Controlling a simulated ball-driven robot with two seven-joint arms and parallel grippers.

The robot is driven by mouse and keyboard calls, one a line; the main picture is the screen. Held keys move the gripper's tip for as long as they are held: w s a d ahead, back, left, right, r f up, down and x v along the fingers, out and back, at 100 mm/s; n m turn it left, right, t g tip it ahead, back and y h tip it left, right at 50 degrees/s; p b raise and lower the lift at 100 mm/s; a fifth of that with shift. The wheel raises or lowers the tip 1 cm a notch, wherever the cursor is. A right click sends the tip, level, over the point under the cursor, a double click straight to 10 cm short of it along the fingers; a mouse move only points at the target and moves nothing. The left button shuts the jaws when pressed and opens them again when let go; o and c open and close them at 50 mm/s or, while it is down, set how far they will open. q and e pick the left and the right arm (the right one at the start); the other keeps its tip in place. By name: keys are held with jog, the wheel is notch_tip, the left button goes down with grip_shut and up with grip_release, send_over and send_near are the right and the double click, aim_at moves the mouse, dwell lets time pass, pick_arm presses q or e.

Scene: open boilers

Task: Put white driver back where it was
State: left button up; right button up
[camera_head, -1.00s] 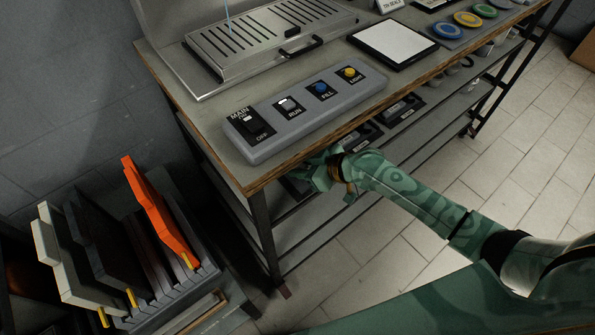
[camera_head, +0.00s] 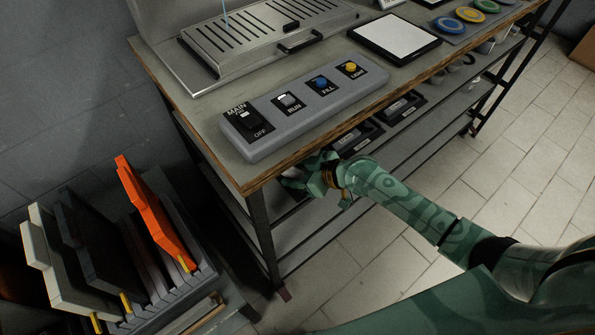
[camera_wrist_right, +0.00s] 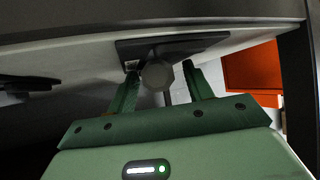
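My right gripper (camera_head: 306,182) is below the front edge of the workbench, by the lower shelf. In the right wrist view its two green fingers (camera_wrist_right: 160,82) stand apart. A pale grey, many-sided knob (camera_wrist_right: 157,76) with a narrow stem lies between the fingertips, with small gaps on both sides. It looks like the white driver's end, but most of its body is hidden. A dark plate with a small label (camera_wrist_right: 170,47) is behind it. A pale bit (camera_head: 292,173) shows at the fingertips in the head view. My left gripper is not in view.
The workbench (camera_head: 262,180) overhangs the gripper. A control box (camera_head: 305,106) stands on top. Dark labelled trays (camera_head: 400,107) sit on the shelf beneath. A rack with an orange panel (camera_head: 152,212) stands at lower left. The tiled floor at right is clear.

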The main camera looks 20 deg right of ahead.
jog(key=shift+r, duration=0.3)
jog(key=p+v, duration=0.4)
jog(key=v, duration=0.8)
jog(key=s+d+f+m+g+h, duration=0.1)
jog(key=s+d+f+m+h, duration=0.25)
jog(key=f, duration=0.75)
jog(key=s+d+f+m+g+h, duration=0.1)
jog(key=s+d+f+h, duration=0.1)
jog(key=s+d+f, duration=0.65)
jog(key=s+a+f+g+h, duration=0.2)
jog(key=s+a+f+g, duration=0.15)
jog(key=s+f, duration=1.05)
jog(key=s+a+f+g, duration=0.1)
jog(key=s+a, duration=0.1)
jog(key=s, duration=0.8)
jog(key=s+a+f+g, duration=0.1)
jog(key=s+a, duration=0.2)
jog(key=s, duration=0.6)
jog(key=shift+s+g, duration=0.35)
